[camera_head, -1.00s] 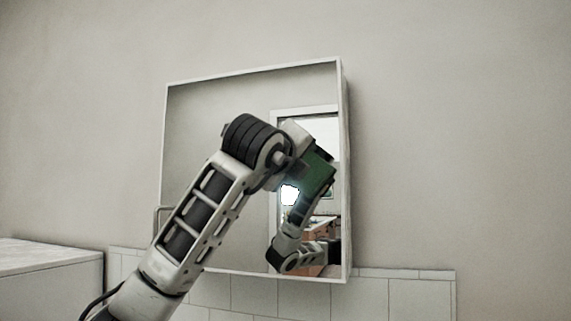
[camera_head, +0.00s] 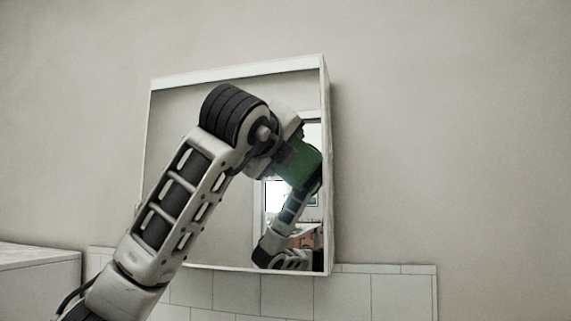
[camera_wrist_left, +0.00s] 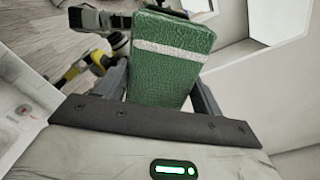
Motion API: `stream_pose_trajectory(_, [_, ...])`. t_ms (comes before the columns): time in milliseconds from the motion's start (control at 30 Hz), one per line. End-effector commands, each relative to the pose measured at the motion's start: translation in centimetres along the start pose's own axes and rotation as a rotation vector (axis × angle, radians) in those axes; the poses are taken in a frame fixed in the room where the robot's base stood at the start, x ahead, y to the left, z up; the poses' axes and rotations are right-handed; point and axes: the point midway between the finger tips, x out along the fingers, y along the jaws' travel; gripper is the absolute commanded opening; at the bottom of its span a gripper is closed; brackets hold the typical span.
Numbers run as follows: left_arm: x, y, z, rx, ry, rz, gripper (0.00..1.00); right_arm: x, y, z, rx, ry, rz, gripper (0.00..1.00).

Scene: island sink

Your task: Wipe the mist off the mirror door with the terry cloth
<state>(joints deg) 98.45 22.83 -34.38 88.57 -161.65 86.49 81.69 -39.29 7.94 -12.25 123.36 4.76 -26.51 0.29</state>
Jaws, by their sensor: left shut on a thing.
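The mirror door (camera_head: 172,112) is the front of a white-framed cabinet on the wall in the head view. Its left part looks plain grey, and its right part shows a clear reflection of a doorway and my arm. I cannot tell where mist lies. My left gripper (camera_wrist_left: 160,90) is shut on the green terry cloth (camera_wrist_left: 172,68), which has a white stripe, in the left wrist view. In the head view the green cloth (camera_head: 298,162) shows at the mirror's right part, beyond my wrist; contact with the glass is unclear. My right gripper is not in view.
My left arm covers the middle of the mirror. White tiles (camera_head: 400,290) run along the wall below the cabinet, and a pale counter or cabinet (camera_head: 38,257) stands at lower left. The wall to the right is bare.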

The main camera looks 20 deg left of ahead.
Motion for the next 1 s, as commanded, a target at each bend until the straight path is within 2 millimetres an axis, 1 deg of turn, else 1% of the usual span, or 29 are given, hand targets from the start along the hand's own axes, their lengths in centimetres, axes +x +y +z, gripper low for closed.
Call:
stream_pose_trajectory(33, [-0.6, 0.2, -0.2, 0.000, -0.001, -0.002, 0.46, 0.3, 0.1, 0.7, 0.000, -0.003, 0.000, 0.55])
stream_pose_trajectory(200, [-1.7, 0.1, -0.1, 0.001, 0.001, -0.002, 0.46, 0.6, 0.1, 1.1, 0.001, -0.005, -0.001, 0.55])
stream_pose_trajectory(533, [-1.8, 0.0, 0.0, 0.001, 0.001, -0.001, 0.46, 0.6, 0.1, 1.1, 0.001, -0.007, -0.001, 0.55])
stream_pose_trajectory(633, [-2.1, 0.0, -0.1, 0.001, 0.000, -0.002, 0.46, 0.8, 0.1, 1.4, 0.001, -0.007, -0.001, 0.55])
stream_pose_trajectory(900, [-4.4, 0.1, -0.2, 0.001, -0.001, -0.004, 0.46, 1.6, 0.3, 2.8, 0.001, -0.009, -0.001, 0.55])
stream_pose_trajectory(1000, [-4.8, 0.1, -0.1, 0.001, 0.001, -0.001, 0.46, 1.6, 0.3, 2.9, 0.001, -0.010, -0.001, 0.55])
